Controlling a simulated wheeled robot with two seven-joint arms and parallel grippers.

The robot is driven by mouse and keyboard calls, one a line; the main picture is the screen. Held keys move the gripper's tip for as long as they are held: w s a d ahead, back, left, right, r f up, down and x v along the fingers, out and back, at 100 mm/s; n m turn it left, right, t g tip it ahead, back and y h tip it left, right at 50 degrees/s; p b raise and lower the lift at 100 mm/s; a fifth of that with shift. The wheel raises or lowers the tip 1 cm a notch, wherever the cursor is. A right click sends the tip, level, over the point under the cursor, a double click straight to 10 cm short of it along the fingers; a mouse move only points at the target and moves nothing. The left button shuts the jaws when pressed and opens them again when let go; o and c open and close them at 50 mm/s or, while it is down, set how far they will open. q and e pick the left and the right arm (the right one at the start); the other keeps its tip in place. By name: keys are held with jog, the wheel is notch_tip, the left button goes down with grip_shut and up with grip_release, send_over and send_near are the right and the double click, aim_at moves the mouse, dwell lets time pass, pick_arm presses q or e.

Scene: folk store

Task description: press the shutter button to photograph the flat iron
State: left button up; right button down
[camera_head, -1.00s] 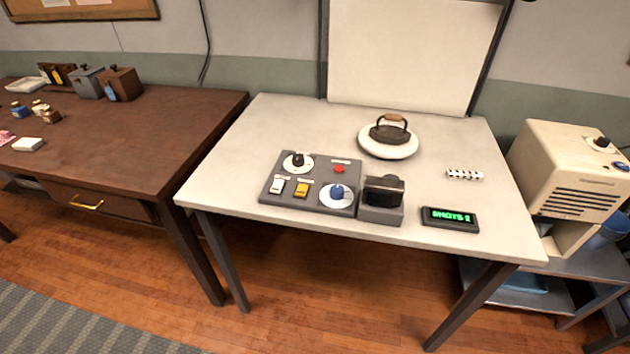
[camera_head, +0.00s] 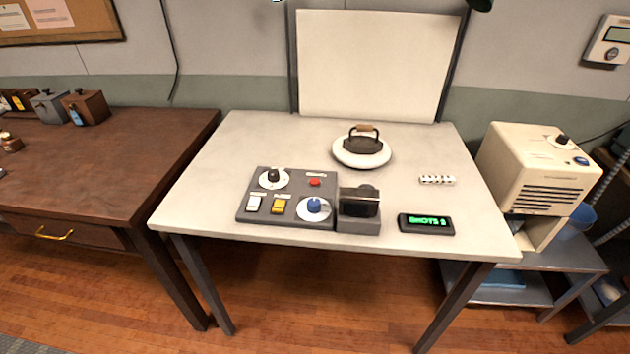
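The flat iron (camera_head: 364,142), dark with a brown handle, rests on a round white turntable (camera_head: 347,158) near the back of the white table (camera_head: 230,135). A grey control panel (camera_head: 245,211) stands at the front left of the table. It carries a red button (camera_head: 315,182), a yellow switch (camera_head: 278,206), a white switch (camera_head: 253,203), a black knob (camera_head: 272,175) and a blue knob (camera_head: 314,205). A dark camera-like device (camera_head: 359,208) stands right of the panel. A display (camera_head: 426,223) with green text reads "SHOTS" and an unclear digit. Neither gripper is in view.
A white backdrop (camera_head: 370,65) stands behind the iron. A small black-and-white striped piece (camera_head: 437,180) lies on the table's right side. A brown desk (camera_head: 130,150) is at left. A cream machine (camera_head: 537,170) stands at right. The wooden floor in front is clear.

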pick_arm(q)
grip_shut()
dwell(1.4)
